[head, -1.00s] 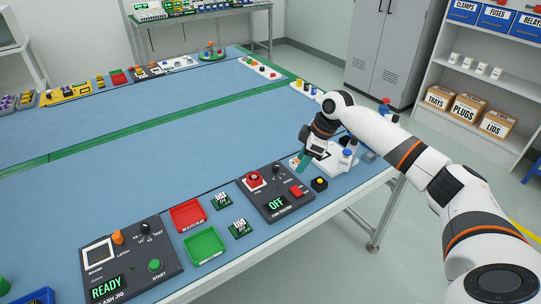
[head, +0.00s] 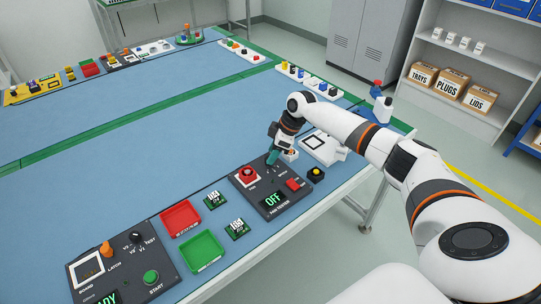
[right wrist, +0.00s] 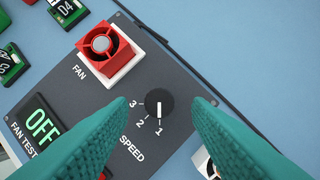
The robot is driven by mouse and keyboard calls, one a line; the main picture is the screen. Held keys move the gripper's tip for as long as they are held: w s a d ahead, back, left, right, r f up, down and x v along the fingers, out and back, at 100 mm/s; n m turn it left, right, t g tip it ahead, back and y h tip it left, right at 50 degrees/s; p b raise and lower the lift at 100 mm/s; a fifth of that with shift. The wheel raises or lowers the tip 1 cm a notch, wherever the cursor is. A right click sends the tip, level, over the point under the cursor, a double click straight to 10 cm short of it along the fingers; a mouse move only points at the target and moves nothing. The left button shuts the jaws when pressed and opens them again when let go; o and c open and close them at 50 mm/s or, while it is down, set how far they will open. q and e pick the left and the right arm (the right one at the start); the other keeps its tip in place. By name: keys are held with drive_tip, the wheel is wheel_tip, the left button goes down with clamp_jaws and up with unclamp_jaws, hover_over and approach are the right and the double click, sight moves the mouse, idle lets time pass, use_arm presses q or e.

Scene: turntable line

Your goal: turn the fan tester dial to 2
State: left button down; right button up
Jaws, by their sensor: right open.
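The fan tester (head: 263,194) is a dark panel near the bench's front edge, with a green OFF display (head: 273,200) and a red fan (head: 248,176). In the right wrist view its black speed dial (right wrist: 159,102) has a white mark pointing at 1, with 2 and 3 printed further round. My right gripper (head: 271,160) is over the panel's far side; its teal fingers (right wrist: 155,125) are open on either side of the dial, with gaps showing to it. In the head view the gripper hides much of the dial. My left gripper is not in view.
A red tray (head: 181,218), a green tray (head: 203,250) and circuit boards (head: 237,228) lie to the left. A white device (head: 322,148) stands behind.

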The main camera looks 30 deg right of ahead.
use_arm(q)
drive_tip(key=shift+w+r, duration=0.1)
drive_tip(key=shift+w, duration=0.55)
use_arm(e)
drive_tip(key=shift+x, duration=1.15)
clamp_jaws()
drive_tip(key=shift+r+m+p, duration=0.25)
drive_tip(key=shift+m+p, duration=0.05)
drive_tip(key=shift+p, duration=0.45)
drive_tip(key=m+h+p, duration=0.1)
drive_tip(key=m+p, duration=0.1)
drive_tip(key=p, duration=0.1)
drive_tip(key=m+t+p, duration=0.1)
drive_tip(key=m+p, duration=0.2)
drive_tip(key=p, duration=0.1)
drive_tip(key=shift+s+a+r+t+h, duration=0.1)
drive_tip(key=shift+s+a+t+h, duration=0.1)
drive_tip(key=shift+t+h, duration=0.15)
use_arm(q)
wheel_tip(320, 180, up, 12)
drive_tip(key=p, duration=0.3)
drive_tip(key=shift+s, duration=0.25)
use_arm(e)
drive_tip(key=shift+w+m+h, duration=0.1)
drive_tip(key=shift+m+h, duration=0.55)
drive_tip(key=shift+m, duration=0.95)
drive_tip(key=shift+f, duration=0.25)
unclamp_jaws()
